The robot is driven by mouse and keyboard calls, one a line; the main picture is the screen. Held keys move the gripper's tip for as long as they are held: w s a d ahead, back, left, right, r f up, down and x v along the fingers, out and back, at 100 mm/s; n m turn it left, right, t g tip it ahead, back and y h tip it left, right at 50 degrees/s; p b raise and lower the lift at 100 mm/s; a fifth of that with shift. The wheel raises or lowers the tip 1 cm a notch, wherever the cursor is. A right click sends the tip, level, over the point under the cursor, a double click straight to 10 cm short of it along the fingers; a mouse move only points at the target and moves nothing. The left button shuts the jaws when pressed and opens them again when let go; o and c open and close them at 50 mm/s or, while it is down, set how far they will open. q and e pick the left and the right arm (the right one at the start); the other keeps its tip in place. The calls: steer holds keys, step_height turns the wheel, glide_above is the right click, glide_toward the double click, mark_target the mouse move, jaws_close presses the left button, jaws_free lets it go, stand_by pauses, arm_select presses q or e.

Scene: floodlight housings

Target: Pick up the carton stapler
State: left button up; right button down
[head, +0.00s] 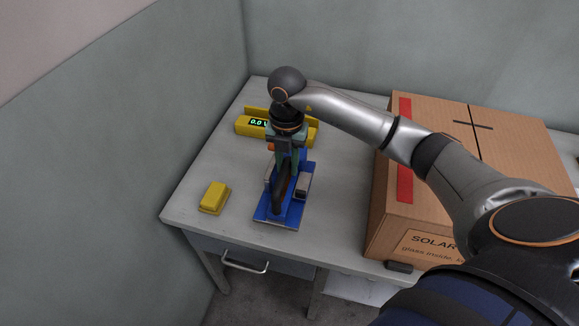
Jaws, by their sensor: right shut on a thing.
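The carton stapler (281,190) appears as a dark, upright shape with teal-green parts near its top, in a blue holder (265,218) on the grey table. My right gripper (285,158) comes down from above and is shut on the upper part of the stapler. The gripper hides some of the stapler, and I cannot tell whether its bottom touches the holder. My left gripper is not in view.
A yellow device with a lit display (245,126) lies behind the gripper. A small yellow block (214,198) lies to the left. A large cardboard box (400,225) fills the right side, under my right arm. Walls (130,130) stand at the left and back of the table (190,218).

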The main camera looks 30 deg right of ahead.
mark_target(283, 171)
steer(key=r, duration=0.1)
steer(key=s+a+r, duration=0.2)
steer(key=r, duration=0.1)
steer(key=shift+a, duration=0.25)
steer(key=s+a+r, duration=0.2)
steer(key=s+a, duration=0.1)
steer(key=s+a+r, duration=0.1)
steer(key=s+a, duration=0.1)
steer(key=shift+a, duration=0.15)
steer(key=m, duration=0.8)
steer(key=s+m, duration=0.1)
steer(key=m, duration=0.8)
steer(key=s+m, duration=0.1)
steer(key=m, duration=0.8)
steer(key=shift+a+r, duration=0.35)
steer(key=shift+r, duration=0.05)
